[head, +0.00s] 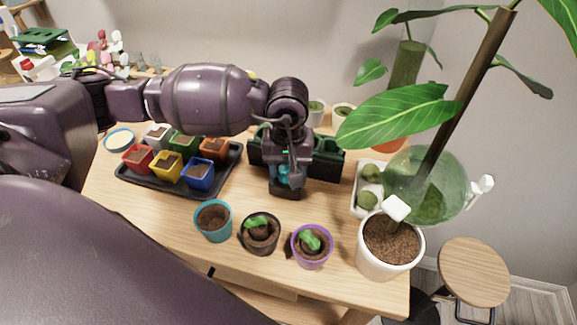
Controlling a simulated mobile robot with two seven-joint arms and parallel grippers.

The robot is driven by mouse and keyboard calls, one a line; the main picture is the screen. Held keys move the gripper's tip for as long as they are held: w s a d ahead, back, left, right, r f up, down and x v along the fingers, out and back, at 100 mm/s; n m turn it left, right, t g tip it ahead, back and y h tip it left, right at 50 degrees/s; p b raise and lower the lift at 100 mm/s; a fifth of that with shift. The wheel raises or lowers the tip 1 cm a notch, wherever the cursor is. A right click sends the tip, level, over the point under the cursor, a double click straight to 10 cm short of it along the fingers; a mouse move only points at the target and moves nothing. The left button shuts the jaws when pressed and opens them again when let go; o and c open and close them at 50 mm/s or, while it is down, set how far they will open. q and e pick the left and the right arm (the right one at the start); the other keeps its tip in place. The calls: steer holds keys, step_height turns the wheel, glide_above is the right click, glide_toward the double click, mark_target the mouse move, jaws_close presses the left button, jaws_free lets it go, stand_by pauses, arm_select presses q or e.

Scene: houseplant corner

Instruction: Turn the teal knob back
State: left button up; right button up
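The teal knob (285,173) sits on a small dark block (286,191) near the middle of the table and is partly hidden by my gripper. My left gripper (288,170) reaches down over the knob, with a dark finger close in front of it. The view does not show whether the fingers press on the knob or stand apart around it. The knob's turn angle is hard to make out. My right gripper is not in view.
A dark tray (145,186) with several coloured pots lies left. A teal pot (213,220), a black pot (260,233) and a purple pot (312,246) stand in front. A dark green planter (326,166) is behind. A large white-potted plant (390,245) leans over the right side.

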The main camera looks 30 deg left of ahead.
mark_target(288, 166)
arm_select(q)
steer(key=shift+n, duration=0.8)
steer(key=o, duration=0.7)
steer(key=shift+c, duration=0.2)
step_height(288, 166, up, 10)
steer(key=shift+f+p, duration=0.2)
steer(key=shift+p, duration=0.1)
steer(key=shift+r, duration=0.65)
